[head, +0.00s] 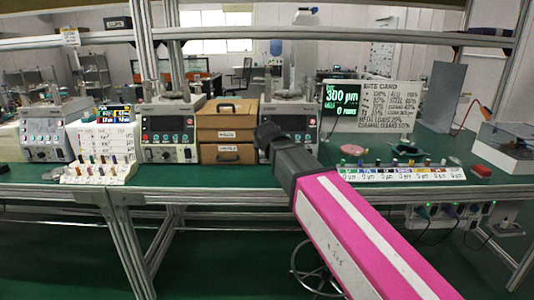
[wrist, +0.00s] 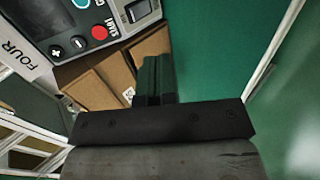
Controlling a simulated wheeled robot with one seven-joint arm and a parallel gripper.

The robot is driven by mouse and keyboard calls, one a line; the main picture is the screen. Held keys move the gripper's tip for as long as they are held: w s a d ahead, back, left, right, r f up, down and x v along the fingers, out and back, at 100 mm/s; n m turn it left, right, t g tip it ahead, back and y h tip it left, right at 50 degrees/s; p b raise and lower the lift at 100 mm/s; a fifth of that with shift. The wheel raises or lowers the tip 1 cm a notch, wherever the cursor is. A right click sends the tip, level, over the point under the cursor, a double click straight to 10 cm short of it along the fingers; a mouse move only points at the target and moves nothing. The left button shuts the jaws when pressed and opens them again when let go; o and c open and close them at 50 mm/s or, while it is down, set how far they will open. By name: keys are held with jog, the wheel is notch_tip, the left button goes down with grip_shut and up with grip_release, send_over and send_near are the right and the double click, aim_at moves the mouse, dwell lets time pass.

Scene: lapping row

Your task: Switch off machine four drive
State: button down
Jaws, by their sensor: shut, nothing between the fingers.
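In the wrist view, a pale machine panel marked FOUR (wrist: 20,60) fills the upper left, turned on its side. It has a red button (wrist: 99,32), a cyan-ringed button (wrist: 82,3), black plus and minus buttons (wrist: 57,51) and a dark rocker switch (wrist: 138,10) at the top edge. Whether the rocker is on or off I cannot tell. My gripper (wrist: 152,78) is shut and empty, apart from the panel in the picture. In the head view, my gripper (head: 266,133) is in front of the right-hand machine (head: 303,122) and hides part of its panel.
Stacked brown boxes (head: 228,120) stand left of the right-hand machine. Two similar machines, the middle one (head: 171,130) and the left one (head: 45,130), stand further left. A row of coloured samples (head: 390,173) lies at right. An upper rail (head: 330,32) crosses above the bench.

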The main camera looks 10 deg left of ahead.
jog(key=shift+f, duration=0.1)
jog(key=x, duration=0.9)
jog(key=shift+w+f, duration=0.1)
jog(key=shift+w, duration=0.1)
jog(key=w, duration=0.3)
jog(key=shift+w+a, duration=0.1)
jog(key=shift+a, duration=0.3)
jog(key=shift+w, duration=0.5)
jog(key=shift+w+a, duration=0.15)
jog(key=shift+w, duration=0.1)
jog(key=shift+r, duration=0.9)
